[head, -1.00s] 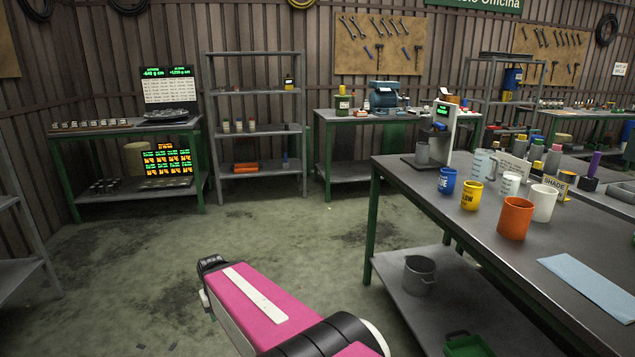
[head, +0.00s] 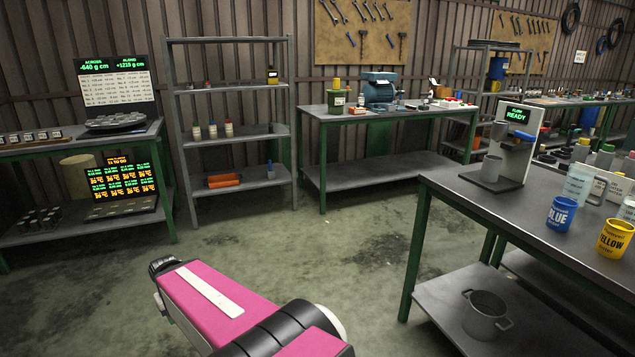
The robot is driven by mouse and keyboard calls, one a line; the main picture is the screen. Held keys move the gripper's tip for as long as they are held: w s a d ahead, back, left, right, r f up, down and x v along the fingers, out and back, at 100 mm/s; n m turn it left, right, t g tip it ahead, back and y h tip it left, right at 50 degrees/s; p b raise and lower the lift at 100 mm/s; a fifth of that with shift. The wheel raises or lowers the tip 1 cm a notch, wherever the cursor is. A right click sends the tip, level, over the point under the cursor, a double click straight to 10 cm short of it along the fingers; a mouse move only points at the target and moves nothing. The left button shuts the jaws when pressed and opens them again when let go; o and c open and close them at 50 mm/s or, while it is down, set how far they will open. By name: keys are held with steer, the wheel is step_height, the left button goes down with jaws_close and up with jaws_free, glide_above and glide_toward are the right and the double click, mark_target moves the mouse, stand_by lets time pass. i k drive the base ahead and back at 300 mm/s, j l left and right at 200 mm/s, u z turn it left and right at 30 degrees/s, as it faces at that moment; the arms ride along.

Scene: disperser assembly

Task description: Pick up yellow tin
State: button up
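The yellow tin (head: 614,239) stands upright on the dark-topped workbench (head: 470,199) at the right edge of the head view. Its label reads YELLOW. A blue tin (head: 561,214) labelled BLUE stands just left of it and a little behind. My pink arm crosses the bottom centre, well left of the bench and apart from the tins. Its fingers cannot be made out, so I cannot tell whether my gripper is open or shut.
A clear jug (head: 578,184) is behind the blue tin. A grey pot (head: 484,315) sits on the lower shelf. Open floor (head: 330,255) lies left of the bench.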

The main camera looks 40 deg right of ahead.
mark_target(616, 235)
steer(key=i+z, duration=0.15)
steer(key=z, duration=0.35)
steer(key=i+j+z, duration=0.1)
steer(key=z, duration=0.35)
steer(key=i+j+z, duration=0.15)
steer(key=z, duration=0.35)
steer(key=i+j, duration=0.05)
